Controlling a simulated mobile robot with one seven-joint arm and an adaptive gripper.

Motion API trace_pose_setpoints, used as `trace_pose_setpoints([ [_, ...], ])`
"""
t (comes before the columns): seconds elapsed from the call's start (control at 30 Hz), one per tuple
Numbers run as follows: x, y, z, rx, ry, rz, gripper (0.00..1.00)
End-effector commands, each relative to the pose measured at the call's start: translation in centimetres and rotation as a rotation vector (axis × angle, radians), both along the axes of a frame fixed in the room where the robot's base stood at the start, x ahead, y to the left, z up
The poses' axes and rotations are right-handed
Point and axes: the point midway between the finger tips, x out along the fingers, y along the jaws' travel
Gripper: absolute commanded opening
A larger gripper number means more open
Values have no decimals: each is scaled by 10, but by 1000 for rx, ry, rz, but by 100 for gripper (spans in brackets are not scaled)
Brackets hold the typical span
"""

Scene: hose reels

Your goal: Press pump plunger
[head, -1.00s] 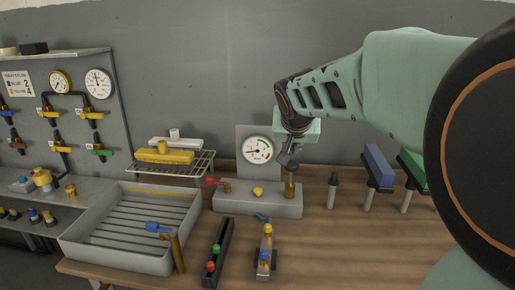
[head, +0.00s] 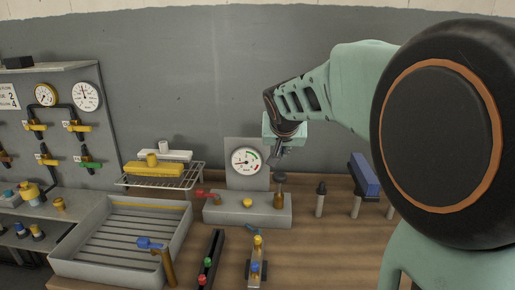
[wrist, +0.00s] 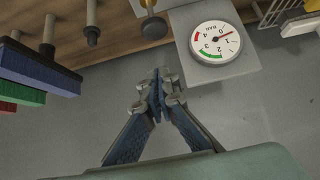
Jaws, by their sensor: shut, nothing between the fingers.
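The pump plunger (head: 280,178) is a dark knob on a short rod above a brass cylinder, at the right end of a grey pump block (head: 225,210). My gripper (head: 276,160) is shut and empty, pointing down just above and slightly left of the knob in the head view. A small gap seems to show between them. In the wrist view the shut fingers (wrist: 157,78) show clearly.
A dark-tipped post (head: 320,199) and a blue block on posts (head: 364,176) stand to the right. A grey tray (head: 70,273) and wire rack (head: 196,172) are left. The wall is close behind.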

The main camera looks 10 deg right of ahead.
Motion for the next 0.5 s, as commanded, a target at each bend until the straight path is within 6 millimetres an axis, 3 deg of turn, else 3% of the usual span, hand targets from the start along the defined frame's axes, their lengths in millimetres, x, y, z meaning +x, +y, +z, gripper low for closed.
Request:
trace_pose_setpoints([
  [0.33,44,-9,-45,0,2,0,0],
  [0.5,43,-9,-71,0,1,1,0],
])
